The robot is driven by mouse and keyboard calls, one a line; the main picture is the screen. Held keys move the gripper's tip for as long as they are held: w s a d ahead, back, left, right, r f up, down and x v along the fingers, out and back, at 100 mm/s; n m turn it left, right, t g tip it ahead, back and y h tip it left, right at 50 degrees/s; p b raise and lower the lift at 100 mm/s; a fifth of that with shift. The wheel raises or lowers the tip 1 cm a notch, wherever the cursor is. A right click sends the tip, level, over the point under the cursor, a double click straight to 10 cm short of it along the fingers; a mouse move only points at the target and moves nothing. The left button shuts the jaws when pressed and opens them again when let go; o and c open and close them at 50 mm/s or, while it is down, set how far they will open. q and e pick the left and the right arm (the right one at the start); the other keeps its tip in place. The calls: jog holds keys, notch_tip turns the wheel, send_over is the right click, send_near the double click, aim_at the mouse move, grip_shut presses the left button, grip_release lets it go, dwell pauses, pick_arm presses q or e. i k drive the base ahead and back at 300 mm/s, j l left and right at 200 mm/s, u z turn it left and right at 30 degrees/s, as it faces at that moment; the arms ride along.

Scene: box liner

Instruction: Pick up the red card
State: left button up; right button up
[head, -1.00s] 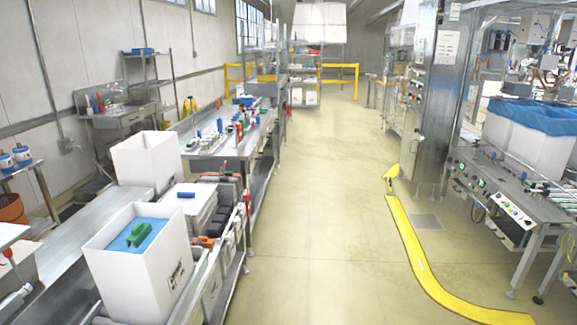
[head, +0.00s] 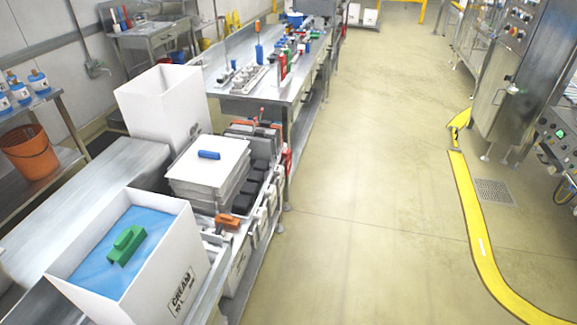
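I cannot make out a red card for certain. A small upright red item (head: 283,66) stands near the front right edge of the steel table (head: 237,104), too small to identify. Another red item (head: 286,158) shows at the right side of the cart with dark bins, partly hidden. Neither of my grippers is in view.
A white box (head: 193,268) lined in blue, with a green block (head: 126,246) inside, stands at the lower left. An empty white box (head: 165,112) and stacked trays (head: 208,172) with a blue item stand behind it. Open floor (head: 370,180) lies to the right.

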aim_at(287, 153)
jog(key=i+l+u, duration=0.1)
jog(key=u, duration=0.3)
jog(key=i+l+u, duration=0.1)
jog(key=u, duration=0.25)
jog(key=l+u, duration=0.1)
jog(key=u, duration=0.3)
jog(key=i+l+u, duration=0.1)
jog(key=u, duration=0.25)
jog(key=l+z, duration=0.1)
jog(key=z, duration=1.3)
jog(key=i+u, duration=0.1)
jog(key=u, duration=0.3)
jog(key=l+u, duration=0.15)
jog(key=u, duration=0.3)
jog(key=i+l+u, duration=0.1)
jog(key=u, duration=0.3)
jog(key=i+l+u, duration=0.1)
jog(key=l+u, duration=0.25)
jog(key=l, duration=0.15)
jog(key=i+l+u, duration=0.1)
jog(key=l+u, duration=0.2)
jog(key=l, duration=0.2)
jog(key=l+u, duration=0.35)
jog(key=l, duration=0.65)
